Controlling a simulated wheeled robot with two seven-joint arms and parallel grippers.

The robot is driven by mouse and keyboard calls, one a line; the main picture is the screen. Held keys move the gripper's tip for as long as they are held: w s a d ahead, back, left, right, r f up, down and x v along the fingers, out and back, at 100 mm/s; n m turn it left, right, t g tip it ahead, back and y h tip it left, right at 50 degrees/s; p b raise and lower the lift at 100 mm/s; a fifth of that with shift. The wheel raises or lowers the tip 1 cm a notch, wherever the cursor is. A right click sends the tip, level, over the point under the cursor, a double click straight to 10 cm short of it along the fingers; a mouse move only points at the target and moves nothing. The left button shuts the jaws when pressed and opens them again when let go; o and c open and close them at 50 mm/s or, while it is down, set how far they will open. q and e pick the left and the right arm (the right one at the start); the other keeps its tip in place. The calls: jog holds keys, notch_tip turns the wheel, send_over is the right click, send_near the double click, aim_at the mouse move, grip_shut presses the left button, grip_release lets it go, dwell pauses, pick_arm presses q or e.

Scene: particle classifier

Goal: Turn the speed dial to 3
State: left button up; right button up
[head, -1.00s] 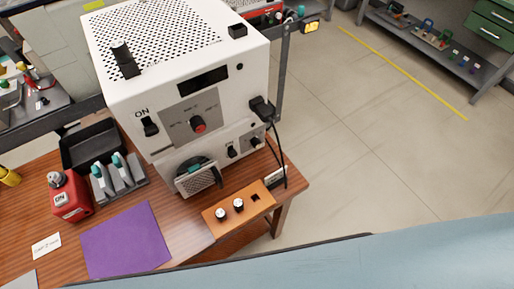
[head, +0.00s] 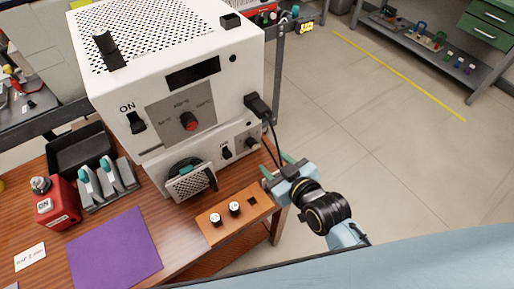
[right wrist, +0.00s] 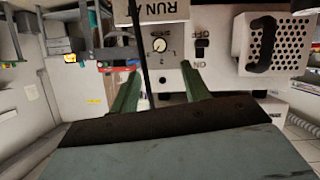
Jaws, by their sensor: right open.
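The speed dial (head: 251,143) is a small knob on the lower right front of the white machine (head: 215,90). In the right wrist view the dial (right wrist: 158,45) shows a pale round face, with a figure that looks like a 2 beside it. Its exact pointer setting is too small to read. My right gripper (head: 279,166) is in front of the machine's lower right corner, apart from the dial. In the right wrist view its two green fingers (right wrist: 160,68) are spread and empty, with the dial beyond the gap. My left gripper is out of view.
A black switch (head: 227,152) sits beside the dial, and a perforated drawer (head: 190,186) is left of it. A black cable (head: 272,130) hangs close to my right gripper. An orange block (head: 232,209) with white-topped pieces stands in front. The floor at right is clear.

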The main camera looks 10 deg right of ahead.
aim_at(255, 146)
jog(key=b+x, duration=0.1)
jog(key=x, duration=0.9)
jog(key=shift+f+b, duration=0.1)
jog(key=shift+b, duration=0.3)
